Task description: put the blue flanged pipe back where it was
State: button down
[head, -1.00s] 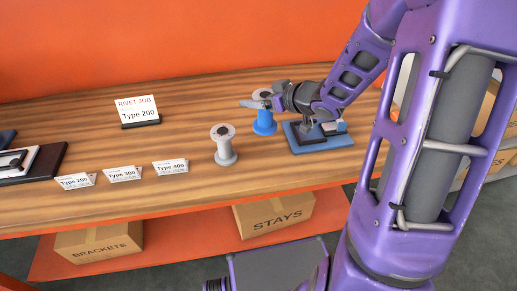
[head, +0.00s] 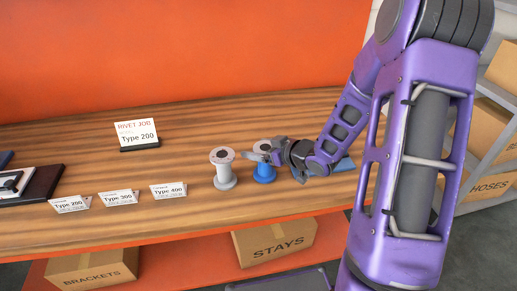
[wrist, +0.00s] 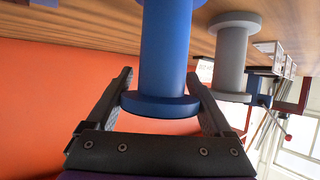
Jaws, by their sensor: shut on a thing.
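The blue flanged pipe (head: 264,174) is upright over the wooden table, just right of a grey flanged pipe (head: 225,177). My gripper (head: 262,157) reaches in from the right and is shut on the blue pipe near its top. In the wrist view the blue pipe (wrist: 166,50) fills the space between my two fingers (wrist: 162,102), with one flange nearest the palm. The grey pipe (wrist: 231,58) shows beside it, apart. I cannot tell whether the blue pipe's lower flange touches the table.
Signs for Type 200 (head: 70,204), Type 300 (head: 118,197) and Type 400 (head: 168,190) stand near the front edge. A "Rivet job" sign (head: 136,134) is farther back. A blue-based fixture (head: 345,164) is mostly hidden behind my arm. The table's middle back is clear.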

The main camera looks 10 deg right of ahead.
jog(key=shift+f, duration=0.1)
grip_release()
jog(key=shift+s+d+r, duration=0.1)
jog(key=shift+r, duration=0.15)
jog(key=p+v, duration=0.2)
jog(key=v, duration=0.9)
jog(key=shift+s, duration=0.35)
jog(key=shift+w+d, duration=0.1)
jog(key=shift+d, duration=0.05)
